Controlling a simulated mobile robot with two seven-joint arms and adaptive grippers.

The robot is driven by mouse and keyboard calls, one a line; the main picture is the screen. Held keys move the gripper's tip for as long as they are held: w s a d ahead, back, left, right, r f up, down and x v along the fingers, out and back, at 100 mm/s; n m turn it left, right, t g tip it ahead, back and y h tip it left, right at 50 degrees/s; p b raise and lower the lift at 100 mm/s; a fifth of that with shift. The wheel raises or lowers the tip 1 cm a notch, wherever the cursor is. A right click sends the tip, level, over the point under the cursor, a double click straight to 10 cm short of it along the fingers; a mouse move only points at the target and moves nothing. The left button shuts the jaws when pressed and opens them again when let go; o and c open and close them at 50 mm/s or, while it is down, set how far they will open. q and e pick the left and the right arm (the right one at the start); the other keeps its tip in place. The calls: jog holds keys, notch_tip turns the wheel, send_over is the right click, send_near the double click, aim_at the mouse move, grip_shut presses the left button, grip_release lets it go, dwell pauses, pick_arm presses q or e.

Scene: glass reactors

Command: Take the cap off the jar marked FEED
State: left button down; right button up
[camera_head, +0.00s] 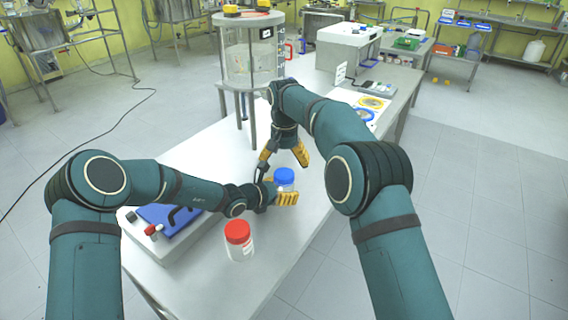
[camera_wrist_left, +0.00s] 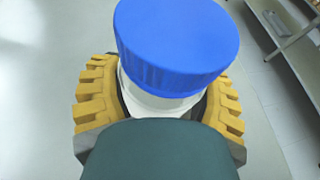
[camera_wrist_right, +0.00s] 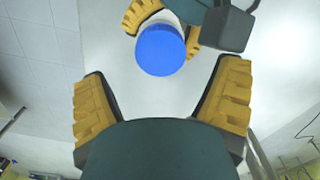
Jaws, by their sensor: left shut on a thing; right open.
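A jar with a blue cap (camera_head: 284,176) stands upright on the white table in the head view. My left gripper (camera_head: 283,197) is shut around the body of this jar, below the cap; the left wrist view shows yellow fingers on both sides of the white jar body (camera_wrist_left: 160,103) under the blue cap (camera_wrist_left: 178,45). My right gripper (camera_head: 283,157) is open and empty, above and just behind the blue cap; the cap (camera_wrist_right: 160,50) shows beyond its fingers in the right wrist view. A second jar with a red cap (camera_head: 238,232) stands nearer. I cannot read FEED on either jar.
A grey device with a blue top (camera_head: 168,222) sits left on the table (camera_head: 200,150). A glass reactor on legs (camera_head: 252,60) stands behind. Yellow and blue discs (camera_head: 371,104) and a white box instrument (camera_head: 347,47) lie farther back right.

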aim_at(284, 173)
notch_tip(284, 173, up, 3)
jog(key=m, duration=0.4)
jog(key=shift+m, duration=0.3)
jog(key=shift+f, duration=3.85)
jog(key=shift+c, duration=0.4)
jog(key=c, duration=1.2)
jog(key=n, duration=0.6)
jog(key=shift+a, duration=0.1)
